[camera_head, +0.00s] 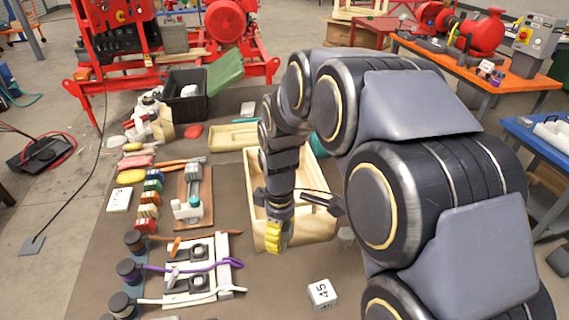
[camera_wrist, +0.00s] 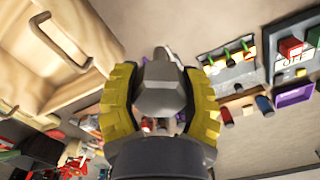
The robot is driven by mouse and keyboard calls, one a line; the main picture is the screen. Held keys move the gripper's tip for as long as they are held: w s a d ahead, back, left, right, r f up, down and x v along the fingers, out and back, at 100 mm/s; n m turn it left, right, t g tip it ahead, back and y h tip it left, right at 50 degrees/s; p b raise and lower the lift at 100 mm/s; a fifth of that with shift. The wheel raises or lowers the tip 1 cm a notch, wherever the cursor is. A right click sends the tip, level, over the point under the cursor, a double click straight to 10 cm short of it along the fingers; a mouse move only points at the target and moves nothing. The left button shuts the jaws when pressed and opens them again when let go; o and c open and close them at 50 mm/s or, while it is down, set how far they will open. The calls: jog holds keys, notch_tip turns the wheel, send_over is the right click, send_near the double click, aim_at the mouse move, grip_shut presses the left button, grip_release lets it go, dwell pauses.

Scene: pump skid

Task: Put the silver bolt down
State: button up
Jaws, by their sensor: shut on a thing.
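The silver bolt (camera_wrist: 161,92) shows its grey hexagonal head in the wrist view, between the yellow ribbed fingers of my gripper (camera_wrist: 161,112). The fingers are shut on it from both sides. In the head view my gripper (camera_head: 275,236) points down at the near left corner of a pale wooden box. The bolt cannot be made out there. I cannot tell how high it is above the surface.
The wooden box (camera_head: 325,178) stands on the dark mat, partly behind my arm. A board with switches and cables (camera_head: 190,268) lies to the left. Mat between board and cube is clear.

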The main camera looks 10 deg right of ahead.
jog(key=w+d+f, duration=0.1)
jog(key=w+d, duration=0.3)
jog(key=w, duration=0.7)
jog(key=w+d, duration=0.4)
jog(key=w, duration=0.7)
notch_tip(320, 180, down, 17)
jog(key=shift+f, duration=0.1)
jog(key=o, duration=1.1)
